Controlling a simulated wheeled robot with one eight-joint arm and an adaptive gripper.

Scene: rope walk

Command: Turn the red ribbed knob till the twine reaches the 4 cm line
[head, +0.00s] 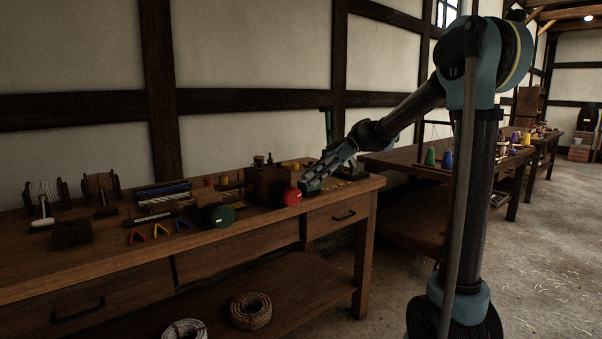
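The red knob (292,197) sits on the front face of a brown wooden block (264,182) near the right end of the workbench (250,228). Its ribs are too small to make out. My gripper (308,186) is just right of the knob, at about its height, with its fingers pointing left and down toward it. I cannot tell whether the fingers touch the knob or how far apart they are. The twine and the 4 cm line cannot be made out from here.
A dark green knob (217,215) sits left of the red one. Coloured clips (159,231), a dark block (72,233) and spools (101,186) stand further left. Rope coils (251,311) lie on the lower shelf. A second table (405,161) stands behind my arm.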

